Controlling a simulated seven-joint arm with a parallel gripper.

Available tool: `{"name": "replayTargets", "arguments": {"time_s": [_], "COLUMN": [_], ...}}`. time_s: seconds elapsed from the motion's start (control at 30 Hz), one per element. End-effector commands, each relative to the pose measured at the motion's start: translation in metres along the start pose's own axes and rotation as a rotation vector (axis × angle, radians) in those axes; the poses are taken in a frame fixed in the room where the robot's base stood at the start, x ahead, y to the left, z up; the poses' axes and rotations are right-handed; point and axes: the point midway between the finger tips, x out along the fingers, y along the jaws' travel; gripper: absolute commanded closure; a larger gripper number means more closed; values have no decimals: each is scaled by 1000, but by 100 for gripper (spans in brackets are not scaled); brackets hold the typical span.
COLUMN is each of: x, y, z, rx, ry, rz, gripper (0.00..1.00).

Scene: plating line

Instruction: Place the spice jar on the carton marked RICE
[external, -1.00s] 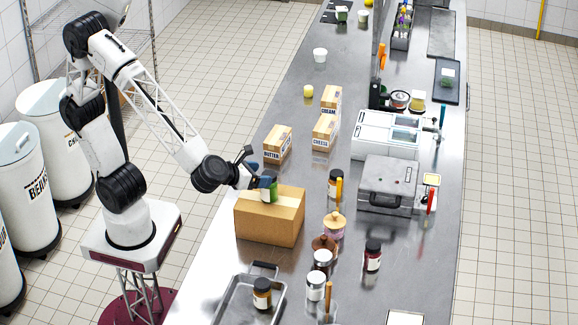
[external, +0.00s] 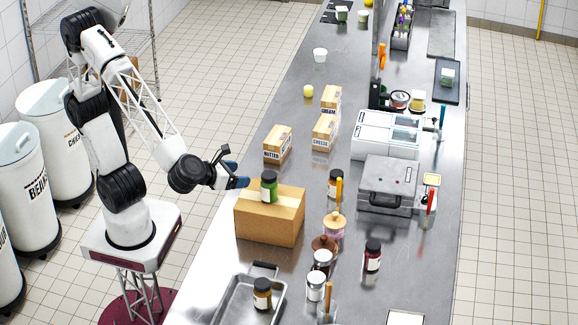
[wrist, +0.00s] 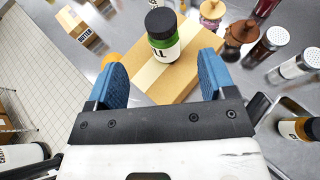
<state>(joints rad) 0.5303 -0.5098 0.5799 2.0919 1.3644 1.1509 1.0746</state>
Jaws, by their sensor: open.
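A green spice jar (external: 269,188) with a black lid stands upright on top of a plain brown carton (external: 268,228), near its back left part. The wrist view shows the jar (wrist: 164,40) on the carton (wrist: 192,68), its white label partly readable as ending in "LL". No RICE mark is visible on the carton faces I see. My gripper (external: 241,181) is open and empty, just left of the jar and apart from it. In the wrist view its two blue fingers (wrist: 162,76) are spread wide, with the jar beyond their tips.
Small cartons marked BUTTER (external: 277,145), CHEESE (external: 324,132) and CREAM (external: 331,98) stand farther back. A dark-lidded jar (external: 335,188), a red jar (external: 373,258) and shakers stand right of the brown carton. A metal tray (external: 236,300) holding an orange jar (external: 262,296) is in front.

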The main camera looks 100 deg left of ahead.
Motion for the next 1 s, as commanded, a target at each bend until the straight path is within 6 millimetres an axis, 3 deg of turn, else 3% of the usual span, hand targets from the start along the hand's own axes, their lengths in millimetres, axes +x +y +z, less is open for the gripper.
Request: {"name": "replayTargets", "arguments": {"time_s": [0.67,0.87,1.0], "x": [1,7,14], "y": [3,23,51], "z": [0,-2,-6], "rx": [-13,-119,-279], "ry": [8,70,156], "rz": [6,45,107], "gripper": [23,23,23]}}
